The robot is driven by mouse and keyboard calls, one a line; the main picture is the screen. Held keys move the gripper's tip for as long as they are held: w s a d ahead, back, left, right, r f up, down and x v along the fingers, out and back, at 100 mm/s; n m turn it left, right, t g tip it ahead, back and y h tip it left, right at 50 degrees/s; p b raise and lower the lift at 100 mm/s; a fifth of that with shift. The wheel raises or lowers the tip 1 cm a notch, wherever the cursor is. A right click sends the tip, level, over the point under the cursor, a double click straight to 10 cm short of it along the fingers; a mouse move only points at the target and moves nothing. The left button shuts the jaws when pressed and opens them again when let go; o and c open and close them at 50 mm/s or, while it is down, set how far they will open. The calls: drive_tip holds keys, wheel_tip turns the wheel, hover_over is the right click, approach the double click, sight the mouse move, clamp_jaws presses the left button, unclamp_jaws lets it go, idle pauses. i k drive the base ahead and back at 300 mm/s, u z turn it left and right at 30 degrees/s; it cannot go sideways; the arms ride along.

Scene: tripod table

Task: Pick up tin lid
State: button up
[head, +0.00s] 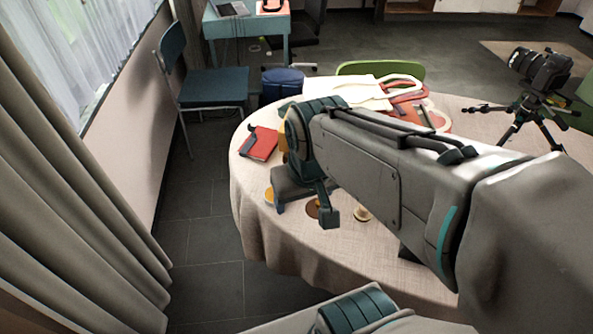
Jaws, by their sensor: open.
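My gripper (304,209) is open, pointing down over the near left part of the round table (290,245), with its two fingers apart. A flat brown round piece (313,208) shows between the fingers, partly covered by the right one; it may be the tin lid. I cannot tell how high the fingers are above it. A small pale-topped round piece (362,213) lies to the right of the gripper. A small orange round piece (269,196) shows just left of the left finger. My arm hides much of the table's middle.
A red notebook (261,143) lies at the table's left edge. A cream bag (345,91) and reddish things (432,119) lie at the back. A camera on a tripod (541,72) stands at the right. A blue chair (213,88) stands beyond the table.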

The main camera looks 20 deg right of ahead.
sight(313, 205)
drive_tip(key=z, duration=2.05)
drive_tip(key=k, duration=0.85)
drive_tip(key=u, duration=1)
drive_tip(key=i, duration=0.5)
drive_tip(key=u, duration=0.05)
